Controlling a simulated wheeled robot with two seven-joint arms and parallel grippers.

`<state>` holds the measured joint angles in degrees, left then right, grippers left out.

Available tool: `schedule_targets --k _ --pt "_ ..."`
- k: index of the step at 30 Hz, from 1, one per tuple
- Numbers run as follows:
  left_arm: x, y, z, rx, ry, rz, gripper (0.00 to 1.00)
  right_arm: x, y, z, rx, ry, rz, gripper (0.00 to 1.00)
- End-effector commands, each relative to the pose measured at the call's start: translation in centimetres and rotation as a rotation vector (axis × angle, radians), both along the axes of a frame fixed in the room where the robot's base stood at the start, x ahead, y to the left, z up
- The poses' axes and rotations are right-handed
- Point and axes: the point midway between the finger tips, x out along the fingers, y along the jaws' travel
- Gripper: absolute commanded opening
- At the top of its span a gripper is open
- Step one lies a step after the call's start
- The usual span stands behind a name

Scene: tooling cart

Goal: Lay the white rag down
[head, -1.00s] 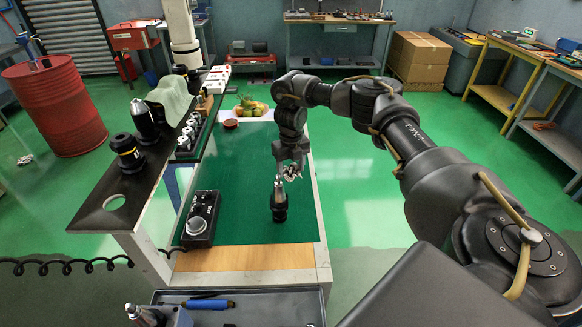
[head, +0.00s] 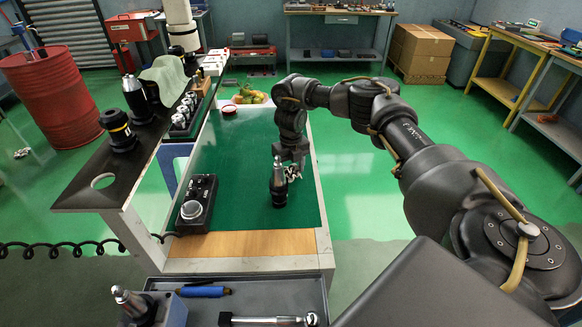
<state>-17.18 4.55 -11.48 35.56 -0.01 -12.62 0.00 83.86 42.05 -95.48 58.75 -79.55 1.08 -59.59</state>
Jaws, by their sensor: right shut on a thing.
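A small crumpled white rag (head: 293,173) shows at the fingertips of my right gripper (head: 290,160), which is shut on it. The gripper points down over the green mat (head: 240,165) of the cart. A black tool holder with a metal tip (head: 279,192) stands upright on the mat, just left of the rag in the picture. Its tip overlaps the gripper, and I cannot tell whether they touch. Whether the rag touches the mat is also unclear. My left gripper is not in view.
A raised shelf (head: 100,188) with tool holders and a pale grey-green cloth (head: 166,76) runs along the left. Fruit (head: 249,96) and a red-brown container (head: 229,109) lie at the back. The mat's middle is fairly clear.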

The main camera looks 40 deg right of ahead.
Motion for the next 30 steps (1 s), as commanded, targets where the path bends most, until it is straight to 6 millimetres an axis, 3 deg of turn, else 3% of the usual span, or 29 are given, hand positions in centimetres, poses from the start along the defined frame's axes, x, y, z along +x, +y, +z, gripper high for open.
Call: schedule_targets --k 30 --pt "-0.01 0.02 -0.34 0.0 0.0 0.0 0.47 0.02 0.0 -0.68 0.0 0.0 0.0 0.4"
